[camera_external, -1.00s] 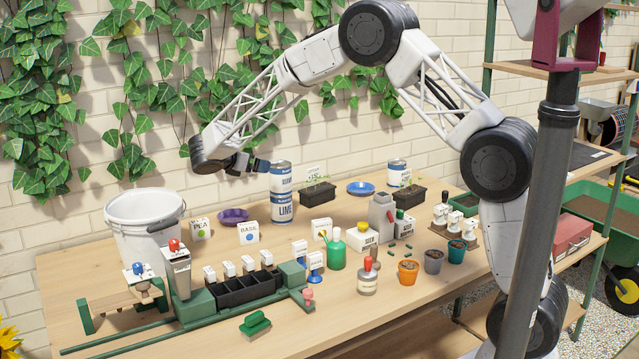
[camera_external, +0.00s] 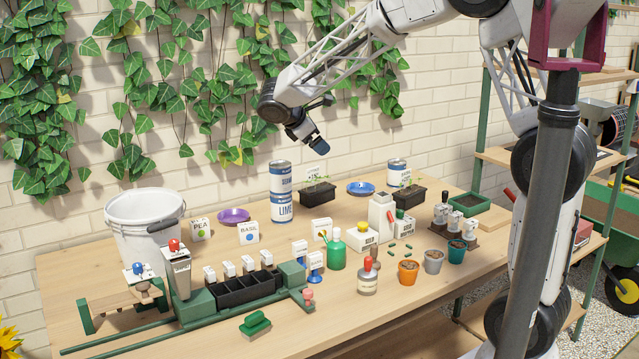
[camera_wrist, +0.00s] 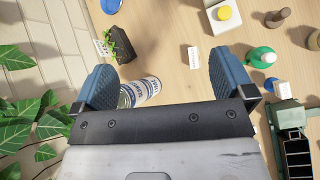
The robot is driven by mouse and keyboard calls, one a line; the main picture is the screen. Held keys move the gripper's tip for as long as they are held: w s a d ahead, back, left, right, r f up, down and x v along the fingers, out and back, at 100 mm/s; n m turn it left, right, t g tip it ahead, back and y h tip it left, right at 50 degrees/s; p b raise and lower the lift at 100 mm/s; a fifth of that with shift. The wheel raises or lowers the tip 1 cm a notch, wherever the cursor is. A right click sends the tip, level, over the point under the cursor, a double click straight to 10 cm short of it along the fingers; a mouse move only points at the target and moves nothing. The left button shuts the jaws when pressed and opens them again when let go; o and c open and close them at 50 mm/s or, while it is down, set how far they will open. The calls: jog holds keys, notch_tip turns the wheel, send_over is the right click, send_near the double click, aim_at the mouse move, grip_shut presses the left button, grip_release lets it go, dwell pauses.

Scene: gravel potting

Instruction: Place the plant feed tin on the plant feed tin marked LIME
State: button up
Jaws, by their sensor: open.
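A blue and white plant feed tin (camera_external: 281,177) stands on top of the blue and white tin marked LIME (camera_external: 282,208), near the back of the table. The two look aligned and upright. Another similar tin (camera_external: 396,172) stands farther right, behind a black seedling tray. My gripper (camera_external: 314,143) is open and empty in the air, above and to the right of the stacked tins, and apart from them. In the wrist view my open gripper (camera_wrist: 165,88) has its blue fingers spread wide, with the stacked tins (camera_wrist: 140,92) seen below, beside the left finger.
A white bucket (camera_external: 146,225) stands at the left. Black seedling trays (camera_external: 317,195), a blue saucer (camera_external: 361,188) and a purple saucer (camera_external: 233,216) sit along the back. Pots, bottles and a green rail stand crowd the front and middle. The air above is clear.

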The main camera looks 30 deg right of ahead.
jog(key=s+d+r+m+y, duration=0.2)
jog(key=s+d+m, duration=0.2)
jog(key=s, duration=0.7)
jog(key=s+d+r+m+y, duration=0.2)
jog(key=s+d+m+y, duration=0.1)
jog(key=s, duration=0.8)
jog(key=s+f+m+t+y, duration=0.2)
jog(key=s+m, duration=0.5)
jog(key=s, duration=1.1)
jog(key=shift+s+d+f+y, duration=0.25)
jog(key=shift+d+f+y, duration=0.3)
jog(key=shift+y, duration=0.45)
